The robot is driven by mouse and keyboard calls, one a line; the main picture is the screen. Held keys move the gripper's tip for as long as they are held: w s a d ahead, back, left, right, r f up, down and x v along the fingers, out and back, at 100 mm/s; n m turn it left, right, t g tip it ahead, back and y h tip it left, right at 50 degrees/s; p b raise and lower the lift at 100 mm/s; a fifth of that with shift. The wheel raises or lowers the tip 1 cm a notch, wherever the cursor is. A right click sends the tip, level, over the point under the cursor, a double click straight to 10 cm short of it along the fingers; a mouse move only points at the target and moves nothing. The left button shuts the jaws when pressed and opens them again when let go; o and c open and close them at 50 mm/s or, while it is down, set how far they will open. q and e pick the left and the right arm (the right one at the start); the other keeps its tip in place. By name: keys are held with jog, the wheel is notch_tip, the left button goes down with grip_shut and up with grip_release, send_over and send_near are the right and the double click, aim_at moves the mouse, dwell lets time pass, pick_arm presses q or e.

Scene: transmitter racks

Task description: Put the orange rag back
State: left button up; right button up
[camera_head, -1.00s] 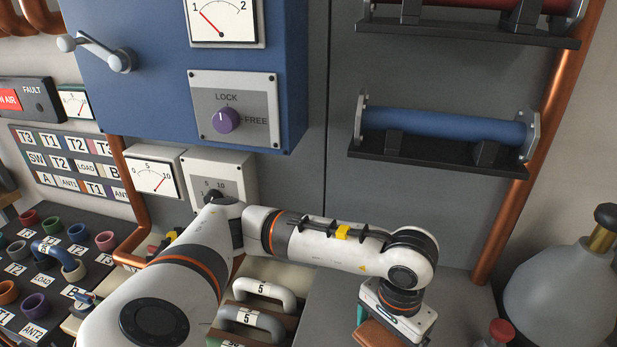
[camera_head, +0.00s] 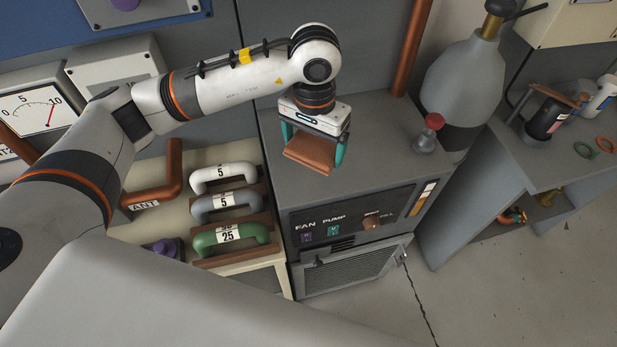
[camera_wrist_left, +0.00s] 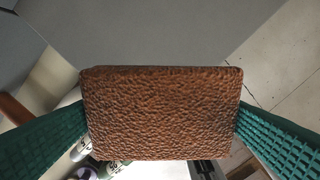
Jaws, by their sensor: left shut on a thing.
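The orange rag (camera_head: 311,155) is a folded, brownish-orange cloth block. It is held between the teal fingers of my left gripper (camera_head: 312,148), which points down over the grey cabinet top (camera_head: 375,135). In the left wrist view the rag (camera_wrist_left: 162,113) fills the middle, with a textured face and a teal finger pressed on each side. I cannot tell for sure whether the rag touches the cabinet top. My right gripper is not in view.
Handles in white, grey and green (camera_head: 228,237) stand left of the cabinet. A red-topped valve (camera_head: 430,133) and a grey tank (camera_head: 465,85) are to the right. A side table (camera_head: 560,150) holds a dark can (camera_head: 546,118). The cabinet top's middle is clear.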

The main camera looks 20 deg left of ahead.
pick_arm(q)
jog(key=shift+w+d+f, duration=0.15)
jog(key=shift+d+f, duration=0.05)
jog(key=shift+f, duration=0.15)
jog(key=p, duration=0.2)
send_over(313, 182)
notch_tip(313, 182, down, 4)
jog(key=shift+f, duration=0.8)
notch_tip(313, 182, down, 3)
jog(key=shift+f+p, duration=0.1)
jog(key=shift+p, duration=0.75)
jog(key=shift+f, duration=0.15)
